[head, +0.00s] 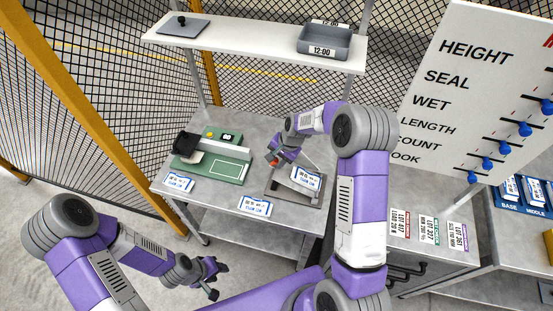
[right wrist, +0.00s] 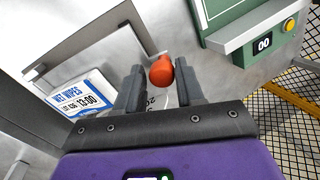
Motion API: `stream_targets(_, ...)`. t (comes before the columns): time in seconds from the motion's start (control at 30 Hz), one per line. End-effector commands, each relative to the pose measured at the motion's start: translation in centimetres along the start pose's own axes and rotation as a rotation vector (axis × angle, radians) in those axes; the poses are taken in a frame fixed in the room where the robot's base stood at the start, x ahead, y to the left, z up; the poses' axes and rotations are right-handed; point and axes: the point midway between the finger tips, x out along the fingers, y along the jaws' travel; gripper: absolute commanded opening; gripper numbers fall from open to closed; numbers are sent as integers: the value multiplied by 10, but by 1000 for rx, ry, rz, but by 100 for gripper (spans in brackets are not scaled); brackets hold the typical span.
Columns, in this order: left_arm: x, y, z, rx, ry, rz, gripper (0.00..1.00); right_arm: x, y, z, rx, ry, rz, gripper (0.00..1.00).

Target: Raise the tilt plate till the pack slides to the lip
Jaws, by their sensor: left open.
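The tilt plate (head: 286,189) is a grey metal plate at the right of the bench; in the right wrist view its grey surface (right wrist: 105,42) shows at upper left. A white and blue wet wipes pack (head: 305,178) lies on it; it shows in the right wrist view (right wrist: 82,100) at lower left. I cannot tell whether the pack touches the lip. My right gripper (right wrist: 160,78) has its fingers on both sides of an orange knob (right wrist: 161,71), seemingly closed on it. Scale numbers show beside the knob, partly hidden. My left gripper (head: 217,281) is open and empty, low in front of the bench.
A green device (head: 222,168) with a small display stands left of the plate. Two more packs lie at the bench front, one at left (head: 179,183) and one in the middle (head: 255,207). A shelf (head: 250,44) with a grey tray (head: 324,42) hangs above. A slider board (head: 470,90) stands right.

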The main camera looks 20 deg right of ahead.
Motion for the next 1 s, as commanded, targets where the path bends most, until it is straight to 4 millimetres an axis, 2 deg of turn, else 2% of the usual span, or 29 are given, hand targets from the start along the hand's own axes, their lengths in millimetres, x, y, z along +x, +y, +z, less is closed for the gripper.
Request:
stream_targets(0.17, 0, 0, 0, 0, 0, 0, 43, -7, -1, 0, -1, 1, -2, 37)
stream_targets(0.43, -2, 1, 0, 0, 0, 0, 43, -52, -1, 0, -1, 2, -3, 37)
stream_targets(0.6, -3, 1, 0, 0, 0, 0, 43, -71, 0, 0, 0, 1, -2, 37)
stream_targets(1.0, -3, 1, 0, 0, 0, 0, 43, -76, 1, 0, 1, 0, 0, 37)
